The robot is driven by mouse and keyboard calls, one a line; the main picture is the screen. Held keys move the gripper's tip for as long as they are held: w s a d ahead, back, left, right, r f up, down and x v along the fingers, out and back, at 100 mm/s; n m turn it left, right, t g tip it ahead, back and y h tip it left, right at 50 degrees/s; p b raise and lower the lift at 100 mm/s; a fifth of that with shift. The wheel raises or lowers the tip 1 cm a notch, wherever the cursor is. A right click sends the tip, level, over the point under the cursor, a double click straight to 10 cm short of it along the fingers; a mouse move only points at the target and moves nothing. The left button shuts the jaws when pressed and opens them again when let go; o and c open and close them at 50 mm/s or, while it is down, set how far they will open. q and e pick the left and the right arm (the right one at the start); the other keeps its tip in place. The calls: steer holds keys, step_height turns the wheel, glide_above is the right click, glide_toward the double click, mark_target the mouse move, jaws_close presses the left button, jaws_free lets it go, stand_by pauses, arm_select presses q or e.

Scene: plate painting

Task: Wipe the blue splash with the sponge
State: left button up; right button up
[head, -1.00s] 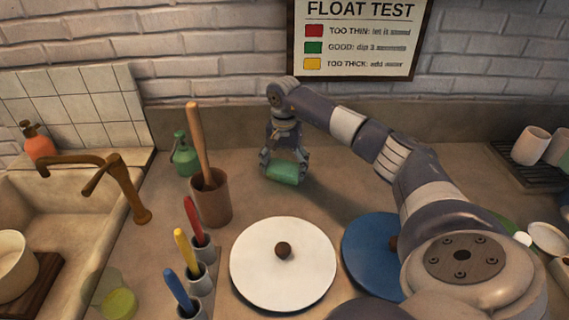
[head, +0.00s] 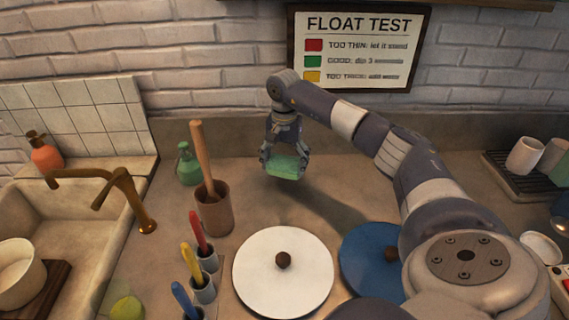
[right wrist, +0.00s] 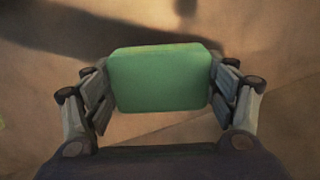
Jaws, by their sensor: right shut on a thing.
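The green sponge (head: 285,168) is in my right gripper (head: 283,162), near the back of the counter. In the right wrist view the sponge (right wrist: 163,78) sits squarely between the two fingers of the right gripper (right wrist: 162,85), which are shut on its sides. The sponge is held above the counter, with a shadow cast on the surface. I see no blue splash in either view; my right arm covers part of the counter on the right. My left gripper is not in view.
A white round lid (head: 283,285) and a blue one (head: 368,258) lie in front. A brown cup (head: 213,210) with a wooden-handled tool and several coloured-handled tools stand left of them. A sink (head: 75,225) is at left, a rack (head: 520,178) at right.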

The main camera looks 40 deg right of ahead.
steer(key=shift+r, duration=0.45)
step_height(320, 180, up, 3)
steer(key=p, duration=0.2)
steer(key=shift+p, duration=0.35)
steer(key=shift+f, duration=0.15)
